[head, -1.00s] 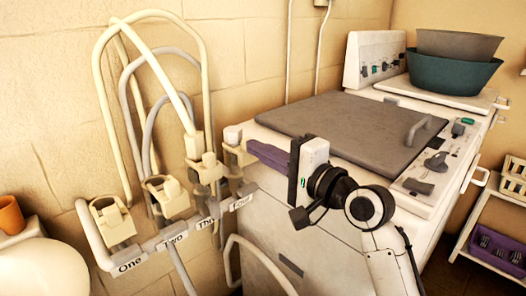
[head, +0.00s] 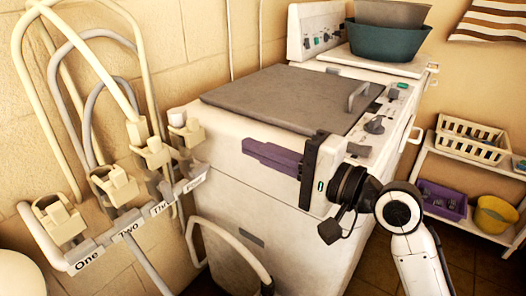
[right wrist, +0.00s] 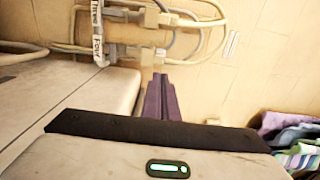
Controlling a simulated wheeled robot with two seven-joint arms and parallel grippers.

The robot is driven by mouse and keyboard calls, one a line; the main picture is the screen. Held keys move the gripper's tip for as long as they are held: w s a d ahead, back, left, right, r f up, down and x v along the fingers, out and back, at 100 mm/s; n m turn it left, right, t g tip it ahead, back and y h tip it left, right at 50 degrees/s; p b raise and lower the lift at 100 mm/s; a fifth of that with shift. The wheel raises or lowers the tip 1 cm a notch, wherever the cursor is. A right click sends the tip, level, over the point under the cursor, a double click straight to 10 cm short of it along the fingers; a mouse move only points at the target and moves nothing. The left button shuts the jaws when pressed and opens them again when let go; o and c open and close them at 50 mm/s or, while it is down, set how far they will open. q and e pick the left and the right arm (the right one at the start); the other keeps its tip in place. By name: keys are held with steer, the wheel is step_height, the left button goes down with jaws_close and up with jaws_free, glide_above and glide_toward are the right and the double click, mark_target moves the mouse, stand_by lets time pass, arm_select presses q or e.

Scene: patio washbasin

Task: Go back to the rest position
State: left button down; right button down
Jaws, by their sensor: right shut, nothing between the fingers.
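My right gripper (head: 248,147) has purple fingers, closed together with nothing between them. In the head view it points left, in front of the white washing machine (head: 245,215). A gap separates its tips from the tap labelled Four (head: 187,132), the rightmost on the wall rack. My left gripper is in neither view.
Looped hoses (head: 72,48) hang above the tap rack. A grey lid (head: 285,98) covers the machine top, with a teal basin (head: 388,42) behind. A shelf at right holds a white basket (head: 470,140), purple tray (head: 442,200) and yellow bowl (head: 495,214).

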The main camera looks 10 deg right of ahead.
steer(key=shift+s+d, duration=0.3)
steer(key=shift+s, duration=0.05)
steer(key=s+d+f+n+h, duration=0.1)
steer(key=f+h, duration=0.1)
steer(key=f, duration=0.6)
steer(key=s+d+f+n+g+h, duration=0.1)
steer(key=f+h, duration=0.1)
steer(key=f, duration=0.6)
steer(key=s+d+f+n+h, duration=0.1)
steer(key=d+f+h, duration=0.1)
steer(key=f, duration=0.6)
steer(key=s+d+f+n+g+h, duration=0.1)
steer(key=s+f+n+g+h, duration=0.2)
steer(key=s+f+n, duration=0.5)
steer(key=s+f, duration=1.1)
steer(key=f, duration=0.1)
steer(key=shift+d+f+n+g, duration=0.15)
steer(key=shift+d+n+g, duration=0.15)
steer(key=shift+d+g, duration=0.1)
